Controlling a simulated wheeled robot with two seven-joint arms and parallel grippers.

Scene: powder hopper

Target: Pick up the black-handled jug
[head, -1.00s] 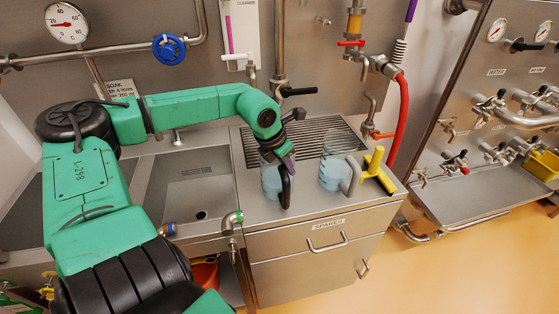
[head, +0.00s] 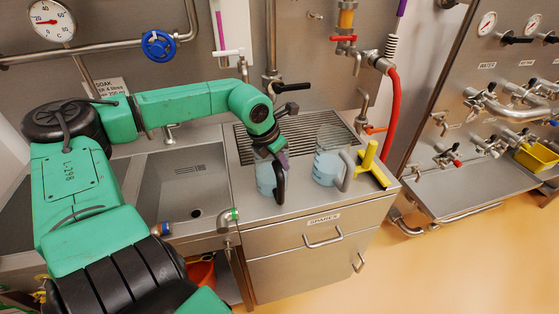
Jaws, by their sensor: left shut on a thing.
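The black-handled jug (head: 264,178) is a clear jug with a pale blue lower part, on the steel counter right of the sink. Its black handle (head: 280,186) faces right and toward me. My left gripper (head: 281,162) reaches down from above and is shut on this jug at the top of the handle. The arm hides part of the jug's rim. I cannot tell whether the jug's base touches the counter. A similar jug with a grey handle (head: 327,168) stands to its right, apart from it. My right gripper is not in view.
A yellow squeegee-like tool (head: 370,157) stands right of the grey-handled jug. Behind are a drain grille (head: 300,135), a black-levered tap (head: 290,87) and a red hose (head: 393,105). The sink (head: 185,185) is to the left. A drawer marked SPARES (head: 322,233) is below.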

